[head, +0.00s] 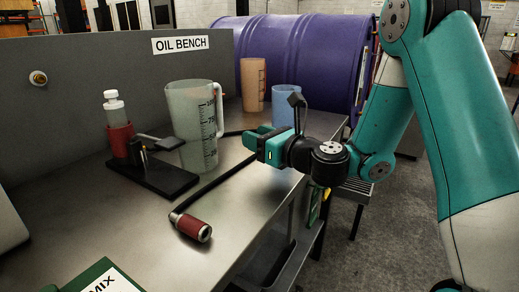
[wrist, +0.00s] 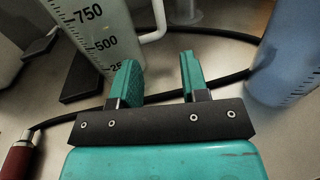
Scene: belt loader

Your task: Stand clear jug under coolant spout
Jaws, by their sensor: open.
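The clear jug (head: 193,120) stands upright on the metal bench, with dark measuring marks and a handle on its right side. In the wrist view the jug (wrist: 98,38) is at the upper left, its white handle just beyond the fingers. My gripper (head: 262,143) is to the right of the jug, low over the bench and apart from it. In the wrist view my gripper (wrist: 158,80) has its two teal fingers apart with nothing between them. I cannot make out a coolant spout for certain; a brass fitting (head: 38,78) sits on the grey back panel.
A blue cup (head: 285,104) stands close behind my gripper, and an orange cup (head: 253,85) farther back. A black stand (head: 152,176) with a red-based bottle (head: 119,130) is left of the jug. A black hose with a red-handled end (head: 190,226) crosses the bench (head: 130,225).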

